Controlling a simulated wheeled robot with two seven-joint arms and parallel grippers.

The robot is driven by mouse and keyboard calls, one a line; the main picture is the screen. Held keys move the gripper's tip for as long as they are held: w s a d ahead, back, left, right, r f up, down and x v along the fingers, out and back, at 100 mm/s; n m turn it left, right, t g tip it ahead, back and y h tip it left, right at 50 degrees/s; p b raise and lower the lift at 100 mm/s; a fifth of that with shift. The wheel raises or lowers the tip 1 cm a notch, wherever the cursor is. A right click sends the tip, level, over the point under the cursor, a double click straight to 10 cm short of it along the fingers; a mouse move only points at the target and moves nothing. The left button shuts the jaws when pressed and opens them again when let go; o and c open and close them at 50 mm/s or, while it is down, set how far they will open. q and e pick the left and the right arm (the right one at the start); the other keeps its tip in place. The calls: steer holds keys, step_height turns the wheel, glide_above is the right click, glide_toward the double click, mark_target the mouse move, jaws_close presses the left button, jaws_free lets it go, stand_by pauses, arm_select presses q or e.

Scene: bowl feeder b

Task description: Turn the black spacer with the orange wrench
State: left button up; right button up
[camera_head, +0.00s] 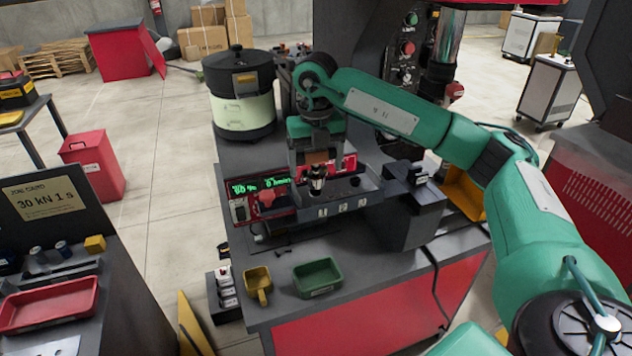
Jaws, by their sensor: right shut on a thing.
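I cannot make out the orange wrench. A small black round piece (355,182) stands on the fixture just right of the gripper; it may be the black spacer, but I cannot be sure. Whether the held piece touches the fixture is unclear. My left gripper is out of view.
A lidded drum-like feeder (241,95) stands behind left on the bench. A green tray (318,291) and a yellow scoop-like tray (258,284) lie near the front edge. A red tray (48,306) sits on the left table. A dark grey block stands right of the fixture.

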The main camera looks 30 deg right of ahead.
steer(key=shift+r+p, duration=0.95)
steer(key=shift+r, duration=0.8)
steer(key=shift+f, duration=0.1)
